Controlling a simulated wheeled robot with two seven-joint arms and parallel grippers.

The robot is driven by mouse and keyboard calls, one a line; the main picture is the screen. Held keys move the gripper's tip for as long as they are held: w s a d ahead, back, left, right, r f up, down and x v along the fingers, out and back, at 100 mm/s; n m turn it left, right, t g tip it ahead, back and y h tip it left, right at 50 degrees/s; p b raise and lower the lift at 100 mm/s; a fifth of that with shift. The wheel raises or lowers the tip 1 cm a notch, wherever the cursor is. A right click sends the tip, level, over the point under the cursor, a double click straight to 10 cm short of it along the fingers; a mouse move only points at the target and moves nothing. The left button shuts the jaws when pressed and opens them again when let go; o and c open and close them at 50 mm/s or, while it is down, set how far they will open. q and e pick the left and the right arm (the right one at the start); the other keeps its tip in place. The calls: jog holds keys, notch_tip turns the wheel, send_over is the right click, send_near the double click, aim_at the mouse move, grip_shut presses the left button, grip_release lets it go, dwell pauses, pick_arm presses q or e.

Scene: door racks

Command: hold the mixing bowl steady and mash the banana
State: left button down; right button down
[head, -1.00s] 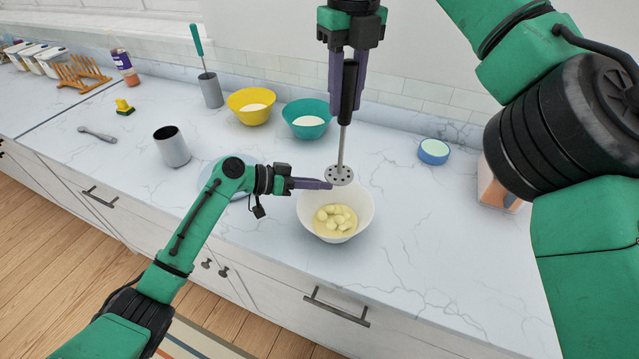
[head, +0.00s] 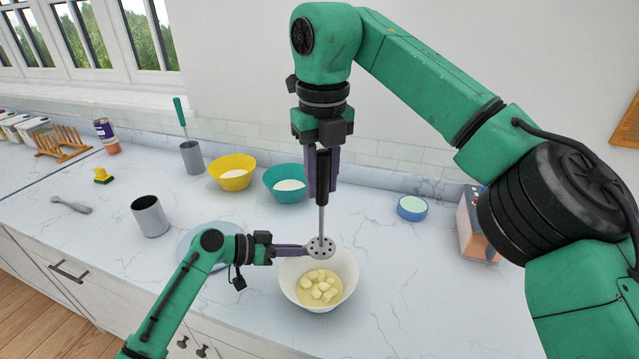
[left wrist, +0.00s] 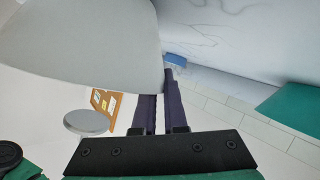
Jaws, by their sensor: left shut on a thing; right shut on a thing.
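The white mixing bowl (head: 340,290) stands on the marble counter with pale yellow banana chunks (head: 318,287) in it. My left gripper (head: 300,251) is shut on the bowl's rim at its back left. The bowl's wall (left wrist: 80,40) fills the upper left of the left wrist view, at the tips of the purple fingers (left wrist: 165,95). My right gripper (head: 322,178) points down and is shut on the black handle of the masher (head: 322,225). The masher is upright, and its perforated disc hangs above the bowl, apart from the banana.
A yellow bowl (head: 231,178) and a teal bowl (head: 284,191) stand behind. A grey cup (head: 150,218) and a plate (head: 190,237) are to the left. A blue round container (head: 412,208) and a boxy appliance (head: 470,225) are to the right. The counter right of the bowl is clear.

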aim_at(322, 253)
jog(key=shift+m+t, duration=0.4)
jog(key=shift+m, duration=0.4)
jog(key=shift+s+d+f, duration=0.1)
jog(key=shift+s+f, duration=0.1)
jog(key=shift+f, duration=2.15)
jog(key=shift+s+a+f, duration=0.1)
jog(key=shift+s+f, duration=0.15)
jog(key=shift+f, duration=2.15)
jog(key=shift+s+d+f, duration=0.1)
jog(key=shift+s+f, duration=0.1)
jog(key=shift+f, duration=2.15)
